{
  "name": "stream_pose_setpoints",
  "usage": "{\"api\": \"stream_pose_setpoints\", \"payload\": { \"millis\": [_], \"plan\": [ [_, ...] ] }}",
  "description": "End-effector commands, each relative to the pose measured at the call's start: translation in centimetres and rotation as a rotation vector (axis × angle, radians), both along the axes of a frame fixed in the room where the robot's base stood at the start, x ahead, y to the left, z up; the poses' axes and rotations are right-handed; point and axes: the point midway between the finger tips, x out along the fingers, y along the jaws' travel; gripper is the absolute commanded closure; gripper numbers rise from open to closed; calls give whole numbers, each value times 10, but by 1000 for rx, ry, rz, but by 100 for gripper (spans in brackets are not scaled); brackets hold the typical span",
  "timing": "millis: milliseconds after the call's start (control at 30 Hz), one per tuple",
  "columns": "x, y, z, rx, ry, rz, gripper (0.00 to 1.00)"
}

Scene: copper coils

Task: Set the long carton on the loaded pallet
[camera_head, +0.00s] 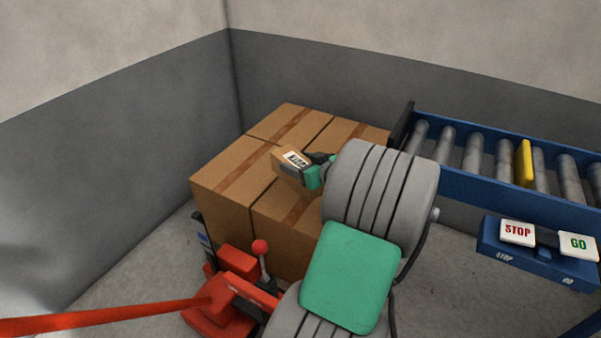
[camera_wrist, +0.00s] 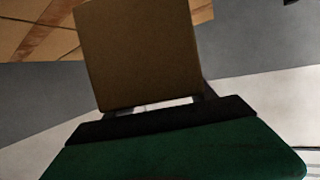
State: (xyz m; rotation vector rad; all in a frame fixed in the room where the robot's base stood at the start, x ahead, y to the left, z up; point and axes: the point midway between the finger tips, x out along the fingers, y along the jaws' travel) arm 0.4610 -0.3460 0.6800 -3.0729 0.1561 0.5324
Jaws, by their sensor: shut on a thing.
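The long carton (camera_head: 290,155) is a small brown box with a white printed label on one end. My gripper (camera_head: 308,172) is shut on it; my arm hides part of it in the head view. In the wrist view the carton (camera_wrist: 138,55) stands out from the jaws as a plain brown face. In the head view it appears in front of or over the tops of the large brown boxes of the loaded pallet (camera_head: 225,185). I cannot tell whether it touches them. The pallet base is mostly hidden.
A red pallet jack (camera_head: 225,300) with a lever and long red handle stands at the front of the load. A blue roller conveyor (camera_head: 480,190) with a yellow piece (camera_head: 524,163) is at right, above a STOP/GO panel (camera_head: 540,250). Grey walls stand behind and left.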

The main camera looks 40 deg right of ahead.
Motion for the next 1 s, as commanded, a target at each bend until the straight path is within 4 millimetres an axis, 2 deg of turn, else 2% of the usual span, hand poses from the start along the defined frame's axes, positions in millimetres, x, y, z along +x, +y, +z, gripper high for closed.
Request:
{"api": "stream_pose_setpoints", "payload": {
  "millis": [33,100,167,333,600,967,1000],
  "plan": [
    [-4,-6,-9,-3,-3,-8,96],
    [-6,-9,-14,-3,-3,-10,96],
    [-6,-9,-22,-1,-3,-10,96],
    [-6,-8,-61,0,-3,-9,96],
    [-6,-8,-104,-2,-4,-9,96],
    [-5,-8,-109,-4,-4,-9,96],
    [-6,-8,-109,-2,-2,-9,34]
  ]
}}
